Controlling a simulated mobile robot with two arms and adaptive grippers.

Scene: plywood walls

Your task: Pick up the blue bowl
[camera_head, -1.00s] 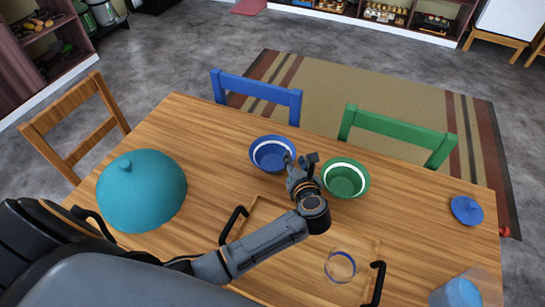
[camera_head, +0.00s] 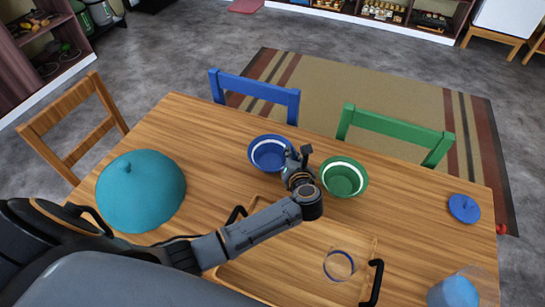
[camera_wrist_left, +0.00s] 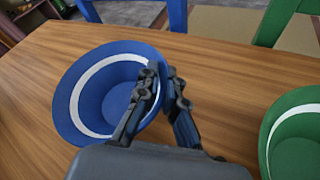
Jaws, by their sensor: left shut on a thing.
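The blue bowl (camera_head: 268,153) with a white band inside stands on the wooden table, beside the green bowl (camera_head: 344,177). My left gripper (camera_head: 297,157) is at the bowl's right side. In the left wrist view, the blue bowl (camera_wrist_left: 98,92) is at the left, and the left gripper (camera_wrist_left: 163,78) is shut on its right rim, one finger inside and one outside. I cannot tell whether the bowl is lifted from the table. The green bowl also shows at the right edge of the wrist view (camera_wrist_left: 292,140). My right gripper is not in view.
A teal dome lid (camera_head: 141,192) is at the table's left. A wooden tray (camera_head: 262,269) with black handles and a glass (camera_head: 339,265) are in front. A blue lid (camera_head: 464,208) and a blue cup (camera_head: 455,291) are at the right. Chairs line the far edge.

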